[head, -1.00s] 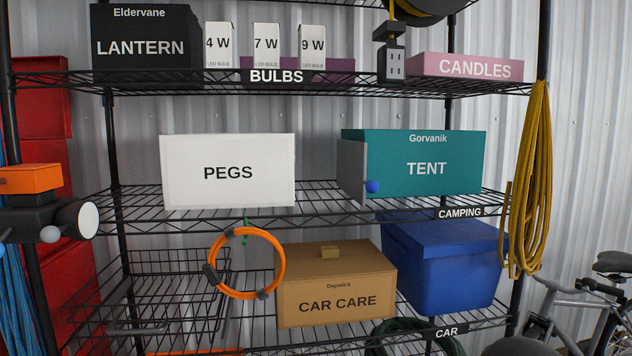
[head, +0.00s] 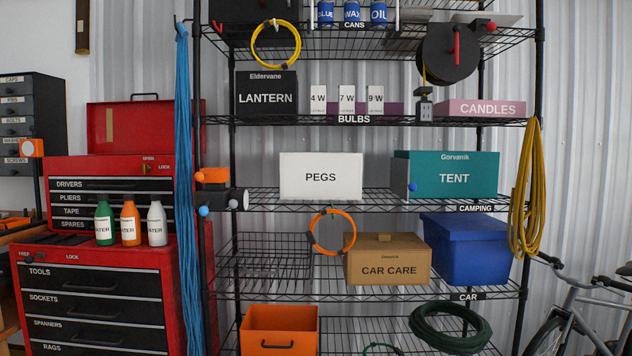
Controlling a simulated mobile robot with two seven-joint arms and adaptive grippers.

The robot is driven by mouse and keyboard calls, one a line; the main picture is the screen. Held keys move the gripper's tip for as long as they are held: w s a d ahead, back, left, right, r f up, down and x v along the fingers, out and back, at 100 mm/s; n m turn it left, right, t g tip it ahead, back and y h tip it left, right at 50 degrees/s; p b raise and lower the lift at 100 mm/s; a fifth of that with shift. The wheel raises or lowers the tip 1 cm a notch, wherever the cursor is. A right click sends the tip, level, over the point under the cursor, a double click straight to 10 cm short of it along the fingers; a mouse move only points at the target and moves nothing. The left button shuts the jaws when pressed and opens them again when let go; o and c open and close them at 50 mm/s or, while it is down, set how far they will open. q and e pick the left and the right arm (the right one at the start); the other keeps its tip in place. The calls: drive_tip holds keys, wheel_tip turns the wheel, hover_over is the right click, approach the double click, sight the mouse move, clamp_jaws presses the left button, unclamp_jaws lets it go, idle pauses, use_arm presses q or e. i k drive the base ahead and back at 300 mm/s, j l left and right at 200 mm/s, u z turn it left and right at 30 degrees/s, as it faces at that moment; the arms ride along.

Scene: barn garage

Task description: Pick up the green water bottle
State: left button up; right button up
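The green water bottle (head: 104,224) stands upright on top of the lower red tool chest (head: 60,262) at the left of the head view. Neither of my grippers shows in the head view.
A red upper tool chest (head: 130,172) with a raised lid stands behind the bottles. Blue rope (head: 182,150) hangs just right of them, by the wire shelf rack. An orange bin (head: 279,329) sits low on the rack. A bicycle (head: 580,310) stands at the right.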

sight(104, 216)
drive_tip(key=i+j+z, duration=0.25)
drive_tip(key=i, duration=0.4)
drive_tip(key=i+j+z, duration=0.2)
drive_tip(key=i+j, duration=0.4)
